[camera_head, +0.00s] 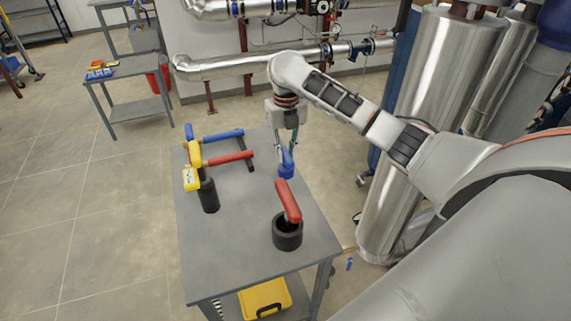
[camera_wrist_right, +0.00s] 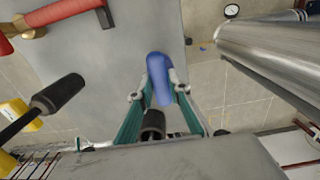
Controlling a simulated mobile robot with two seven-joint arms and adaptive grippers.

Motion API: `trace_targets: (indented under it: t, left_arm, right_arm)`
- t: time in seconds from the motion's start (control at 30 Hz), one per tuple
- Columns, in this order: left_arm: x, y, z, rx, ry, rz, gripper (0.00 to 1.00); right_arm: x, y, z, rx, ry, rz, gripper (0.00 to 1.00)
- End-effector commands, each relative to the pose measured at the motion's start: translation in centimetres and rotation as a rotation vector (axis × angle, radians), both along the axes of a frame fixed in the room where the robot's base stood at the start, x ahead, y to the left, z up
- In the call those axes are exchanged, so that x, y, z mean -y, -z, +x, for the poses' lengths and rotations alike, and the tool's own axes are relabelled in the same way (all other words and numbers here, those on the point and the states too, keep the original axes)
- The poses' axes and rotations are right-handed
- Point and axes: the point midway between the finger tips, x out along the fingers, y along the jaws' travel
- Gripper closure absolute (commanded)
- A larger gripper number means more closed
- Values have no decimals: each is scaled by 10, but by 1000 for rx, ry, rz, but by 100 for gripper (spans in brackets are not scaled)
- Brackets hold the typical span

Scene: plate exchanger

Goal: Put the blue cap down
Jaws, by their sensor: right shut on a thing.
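The blue cap (camera_head: 286,168) is at the right side of the grey table (camera_head: 250,258), near its far right edge. My right gripper (camera_head: 284,150) points down and is shut on the cap from above. In the right wrist view the blue cap (camera_wrist_right: 158,75) sits between the two teal fingers of the gripper (camera_wrist_right: 158,92), with the table edge close by. I cannot tell whether the cap touches the tabletop. My left gripper is not in view.
A red handle (camera_head: 288,200) stands in a black ring (camera_head: 287,232) just in front of the cap. Blue-handled (camera_head: 222,135) and red-handled (camera_head: 228,158) tools and a yellow device (camera_head: 191,178) lie to the left. Silver pipes (camera_head: 430,70) stand right of the table.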

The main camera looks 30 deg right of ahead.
Motion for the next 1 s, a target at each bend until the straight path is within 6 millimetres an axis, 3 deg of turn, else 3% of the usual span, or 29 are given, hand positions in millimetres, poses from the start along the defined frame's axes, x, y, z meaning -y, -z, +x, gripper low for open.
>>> trace_targets:
  t: [0.43,0.77,0.8,0.83,0.87,1.0]
  left_arm:
    - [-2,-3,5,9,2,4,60]
    - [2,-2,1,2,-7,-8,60]
    - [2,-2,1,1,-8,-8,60]
    - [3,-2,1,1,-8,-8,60]
    - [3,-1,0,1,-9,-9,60]
    - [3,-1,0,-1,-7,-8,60]
  right_arm:
    - [-1,47,0,0,0,1,100]
    - [0,50,0,1,0,0,100]
    - [0,50,0,1,0,0,77]
    - [0,50,0,1,0,0,70]
    - [0,50,0,1,0,0,66]
    - [0,50,0,1,0,0,66]
